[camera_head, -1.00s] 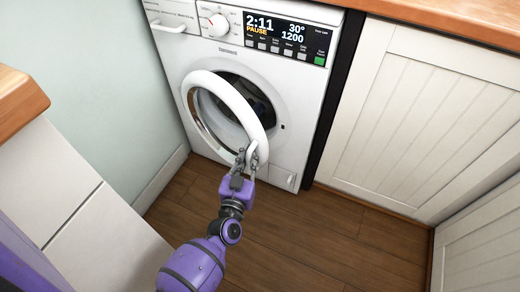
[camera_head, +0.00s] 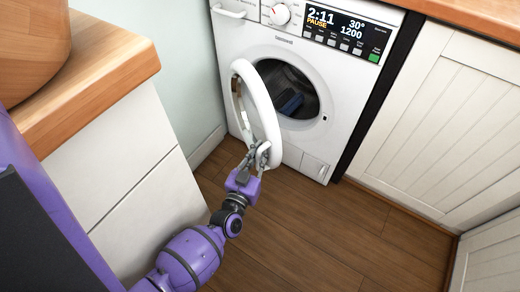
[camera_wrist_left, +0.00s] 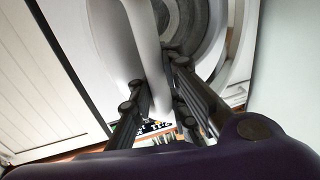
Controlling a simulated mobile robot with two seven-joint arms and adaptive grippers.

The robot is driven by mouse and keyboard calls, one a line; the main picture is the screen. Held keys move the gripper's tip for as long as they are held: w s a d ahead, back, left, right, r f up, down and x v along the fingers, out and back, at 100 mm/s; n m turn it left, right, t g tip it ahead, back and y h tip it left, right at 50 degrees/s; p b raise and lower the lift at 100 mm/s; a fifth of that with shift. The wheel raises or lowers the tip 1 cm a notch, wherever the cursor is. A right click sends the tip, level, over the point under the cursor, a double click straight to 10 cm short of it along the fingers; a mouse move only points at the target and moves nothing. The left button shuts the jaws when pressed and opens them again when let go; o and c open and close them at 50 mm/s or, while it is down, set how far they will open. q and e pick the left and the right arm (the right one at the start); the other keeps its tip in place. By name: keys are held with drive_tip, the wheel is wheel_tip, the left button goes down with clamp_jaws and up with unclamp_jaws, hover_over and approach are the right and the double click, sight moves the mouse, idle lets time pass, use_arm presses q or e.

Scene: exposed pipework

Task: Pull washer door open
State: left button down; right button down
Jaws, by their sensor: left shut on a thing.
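The white washer (camera_head: 325,88) stands against the wall with its round door (camera_head: 268,112) swung well out to the left, hinged on the left side. My left gripper (camera_head: 258,155) is shut on the lower free edge of the door ring. In the left wrist view, the door rim (camera_wrist_left: 146,55) runs between the fingers of my left gripper (camera_wrist_left: 160,105). My right gripper is not in view.
A wooden counter (camera_head: 105,80) over white drawers (camera_head: 125,165) stands close on the left, near my left arm. A white panelled cabinet (camera_head: 435,120) is right of the washer. The brown wooden floor (camera_head: 310,225) in front is clear.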

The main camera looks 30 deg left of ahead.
use_arm(q)
drive_tip(key=shift+s+d+f, duration=0.15)
drive_tip(key=shift+d+f, duration=0.1)
drive_tip(key=shift+d, duration=0.35)
drive_tip(key=c, duration=1.7)
unclamp_jaws()
drive_tip(key=shift+s+d+r, duration=0.1)
drive_tip(key=shift+a+r, duration=0.1)
drive_tip(key=shift+a, duration=0.1)
drive_tip(key=shift+r, duration=0.1)
